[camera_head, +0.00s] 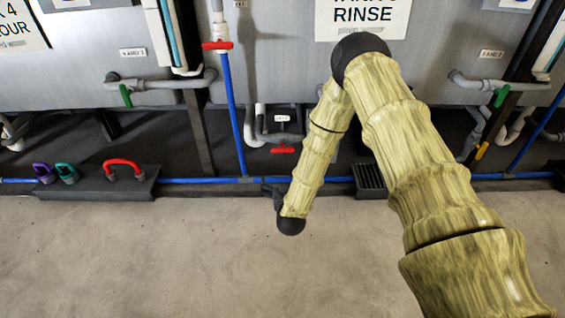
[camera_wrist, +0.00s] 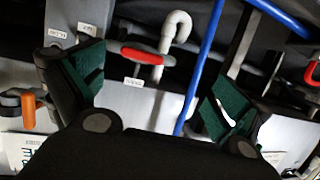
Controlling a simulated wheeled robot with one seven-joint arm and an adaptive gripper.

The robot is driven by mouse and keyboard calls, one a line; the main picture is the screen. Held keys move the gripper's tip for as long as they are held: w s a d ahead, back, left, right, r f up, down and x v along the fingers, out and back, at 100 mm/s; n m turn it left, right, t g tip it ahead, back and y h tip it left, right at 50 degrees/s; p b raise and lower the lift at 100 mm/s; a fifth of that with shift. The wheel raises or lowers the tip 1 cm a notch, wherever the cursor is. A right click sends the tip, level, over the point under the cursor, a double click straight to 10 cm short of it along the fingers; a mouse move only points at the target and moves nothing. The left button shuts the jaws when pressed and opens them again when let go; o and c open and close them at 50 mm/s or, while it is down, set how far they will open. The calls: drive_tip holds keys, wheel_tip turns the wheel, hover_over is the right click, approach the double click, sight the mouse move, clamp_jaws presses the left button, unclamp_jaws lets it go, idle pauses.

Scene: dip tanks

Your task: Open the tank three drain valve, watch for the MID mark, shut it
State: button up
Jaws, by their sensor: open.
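A red lever handle (camera_head: 283,150) lies roughly level on the grey drain pipe under the middle tank, whose sign (camera_head: 362,15) reads RINSE with its top line cut off. The likely same red handle (camera_wrist: 143,56) shows between and beyond my fingers in the wrist view. My gripper (camera_head: 272,190) is low in front of the tank, below and slightly left of the handle. In the wrist view my gripper (camera_wrist: 152,88) is open and empty, with green pads. A sight tube (camera_head: 178,35) with blue in it stands left of the sign; no MID mark is legible.
Another red handle (camera_head: 217,45) sits on the upright blue pipe (camera_head: 232,115). The floor grate (camera_head: 370,180) is right of my gripper.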

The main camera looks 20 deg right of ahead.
drive_tip(key=m+t+h+b, duration=0.1)
drive_tip(key=t+h+b, duration=0.1)
drive_tip(key=b, duration=0.4)
approach(283, 152)
drive_tip(key=f, duration=0.1)
drive_tip(key=shift+t+h, duration=0.3)
drive_tip(key=shift+t, duration=0.1)
drive_tip(key=b+x, duration=0.5)
drive_tip(key=x, duration=0.4)
drive_tip(key=shift+w+a, duration=0.1)
drive_tip(key=shift+w, duration=0.1)
drive_tip(key=shift+b+x, duration=0.45)
drive_tip(key=shift+x, duration=0.45)
drive_tip(key=shift+r, duration=0.15)
drive_tip(key=c, duration=0.8)
